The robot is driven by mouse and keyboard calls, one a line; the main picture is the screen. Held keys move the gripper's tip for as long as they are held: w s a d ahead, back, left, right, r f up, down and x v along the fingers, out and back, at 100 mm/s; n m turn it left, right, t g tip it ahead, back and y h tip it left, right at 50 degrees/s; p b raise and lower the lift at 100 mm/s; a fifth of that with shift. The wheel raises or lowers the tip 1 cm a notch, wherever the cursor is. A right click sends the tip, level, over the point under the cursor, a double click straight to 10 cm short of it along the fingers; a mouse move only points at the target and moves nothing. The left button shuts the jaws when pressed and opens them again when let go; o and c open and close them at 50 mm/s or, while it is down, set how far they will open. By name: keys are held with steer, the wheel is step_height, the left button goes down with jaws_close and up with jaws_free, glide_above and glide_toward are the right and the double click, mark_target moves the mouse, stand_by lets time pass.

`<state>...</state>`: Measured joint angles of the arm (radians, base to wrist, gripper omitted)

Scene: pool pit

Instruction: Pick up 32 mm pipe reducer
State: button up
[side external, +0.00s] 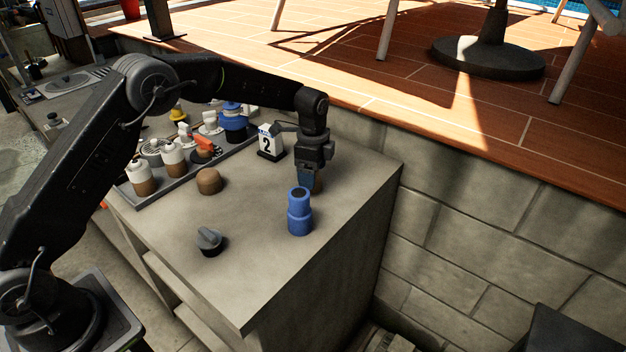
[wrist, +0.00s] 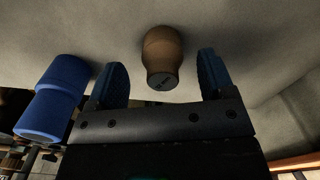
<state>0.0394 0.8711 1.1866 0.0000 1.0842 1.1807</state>
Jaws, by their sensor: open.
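A brown stepped fitting (wrist: 162,55), narrower at its near end with small unreadable marks on its dark end face, looks like the pipe reducer. In the wrist view it stands between and beyond my gripper's (wrist: 163,85) two blue fingers, with clear gaps on both sides. In the side view only a brown sliver (side external: 318,185) shows behind my gripper (side external: 308,182), which points down, open and empty. A blue stepped fitting (side external: 299,212) stands upright just in front of my gripper; it also shows left of the fingers in the wrist view (wrist: 52,98).
A round brown piece (side external: 209,181) and a grey knobbed part (side external: 209,240) sit left on the concrete counter (side external: 255,270). A grey tray (side external: 150,197) holds bottles and fittings. A white number 2 block (side external: 269,143) stands close behind my gripper. A block wall (side external: 480,230) borders the counter.

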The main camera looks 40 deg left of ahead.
step_height(320, 180, down, 3)
steer(key=shift+w+f, duration=0.1)
steer(key=c, duration=1.1)
steer(key=shift+o, duration=0.2)
steer(key=shift+r, duration=0.25)
